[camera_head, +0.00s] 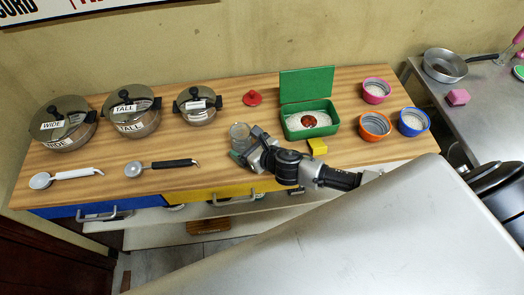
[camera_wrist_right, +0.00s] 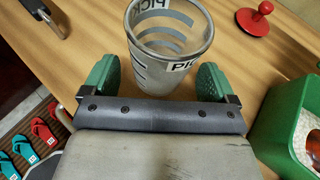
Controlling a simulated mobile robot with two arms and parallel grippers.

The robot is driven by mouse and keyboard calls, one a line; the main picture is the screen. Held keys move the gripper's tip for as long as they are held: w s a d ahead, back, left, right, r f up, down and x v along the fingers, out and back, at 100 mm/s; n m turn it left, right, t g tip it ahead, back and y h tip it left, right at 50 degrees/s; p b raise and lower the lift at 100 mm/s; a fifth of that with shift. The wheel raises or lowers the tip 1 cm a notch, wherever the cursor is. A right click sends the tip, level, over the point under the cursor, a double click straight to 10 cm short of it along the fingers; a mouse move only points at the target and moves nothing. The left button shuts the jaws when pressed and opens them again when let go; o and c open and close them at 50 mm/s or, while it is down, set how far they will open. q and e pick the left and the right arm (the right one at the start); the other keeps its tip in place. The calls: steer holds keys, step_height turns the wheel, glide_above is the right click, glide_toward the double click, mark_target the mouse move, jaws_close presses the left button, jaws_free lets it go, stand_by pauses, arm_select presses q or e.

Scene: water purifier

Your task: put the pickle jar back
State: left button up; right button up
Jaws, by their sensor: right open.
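The pickle jar (camera_head: 239,131) is a clear, open-topped glass with white labels, standing upright on the wooden counter. In the right wrist view the jar (camera_wrist_right: 168,42) shows part of its label, "PICK". My right gripper (camera_head: 245,152) is at the near side of the jar. Its green fingers (camera_wrist_right: 157,78) are open, one on each side of the jar's lower part in that view. I cannot tell whether either finger touches the glass. A red knobbed lid (camera_head: 253,97) lies behind the jar and shows in the wrist view (camera_wrist_right: 256,20). My left gripper is not in view.
A green box (camera_head: 318,122) with white contents stands right of the jar, beside a yellow block (camera_head: 317,147). Several lidded pots, including the small pot (camera_head: 197,105), and two ladles (camera_head: 160,164) are on the left. Pink, orange and blue bowls (camera_head: 412,121) stand at the right.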

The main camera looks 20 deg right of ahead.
steer(key=v, duration=1)
steer(key=shift+b, duration=0.3)
